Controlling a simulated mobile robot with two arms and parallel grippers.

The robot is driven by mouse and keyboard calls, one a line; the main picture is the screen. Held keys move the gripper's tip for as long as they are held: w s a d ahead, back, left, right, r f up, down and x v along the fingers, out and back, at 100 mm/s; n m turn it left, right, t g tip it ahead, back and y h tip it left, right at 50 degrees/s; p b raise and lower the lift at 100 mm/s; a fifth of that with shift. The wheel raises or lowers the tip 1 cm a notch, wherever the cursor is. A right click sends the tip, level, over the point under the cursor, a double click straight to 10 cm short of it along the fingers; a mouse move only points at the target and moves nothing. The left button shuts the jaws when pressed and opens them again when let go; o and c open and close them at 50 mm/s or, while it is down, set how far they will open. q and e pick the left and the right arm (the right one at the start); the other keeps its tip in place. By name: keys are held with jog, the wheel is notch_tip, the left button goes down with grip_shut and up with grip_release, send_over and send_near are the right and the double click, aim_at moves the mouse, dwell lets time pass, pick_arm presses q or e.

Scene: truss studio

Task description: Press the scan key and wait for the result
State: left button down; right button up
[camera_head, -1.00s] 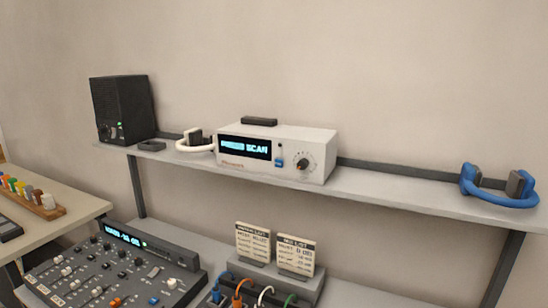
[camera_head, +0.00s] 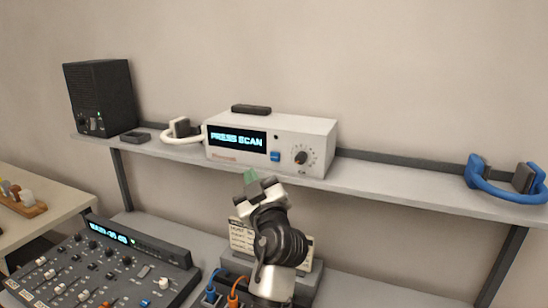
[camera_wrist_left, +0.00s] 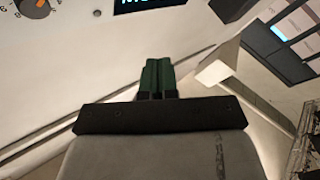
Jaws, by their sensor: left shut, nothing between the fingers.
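The white scanner box (camera_head: 310,133) stands on the upper shelf. Its display (camera_head: 238,139) reads "PRESS SCAN". The blue key (camera_head: 275,156), the likely scan key, is on its front, left of a dark round knob (camera_head: 301,157). My left gripper (camera_head: 250,177) is below and in front of the blue key, apart from the box, its green fingertips pointing up. In the left wrist view the green fingers (camera_wrist_left: 157,76) are together with nothing between them. That view shows part of the display (camera_wrist_left: 148,3) and the orange-marked knob (camera_wrist_left: 36,6); the blue key is not visible there. My right gripper is not in view.
A black speaker (camera_head: 100,97) and white headphones (camera_head: 182,131) stand left on the shelf (camera_head: 395,186). Blue headphones (camera_head: 506,184) are at the right.

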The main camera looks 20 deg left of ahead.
aim_at(275, 157)
pick_arm(q)
jog(key=w+b, duration=0.1)
jog(key=w, duration=0.5)
jog(key=w+b, duration=0.1)
jog(key=w, duration=0.2)
jog(key=shift+a+b, duration=0.35)
jog(key=shift+f, duration=0.1)
dwell(0.6)
dwell(1.0)
jog(key=shift+w+f+b, duration=0.1)
jog(key=shift+w+b, duration=0.15)
jog(key=shift+b, duration=0.5)
jog(key=shift+w, duration=0.15)
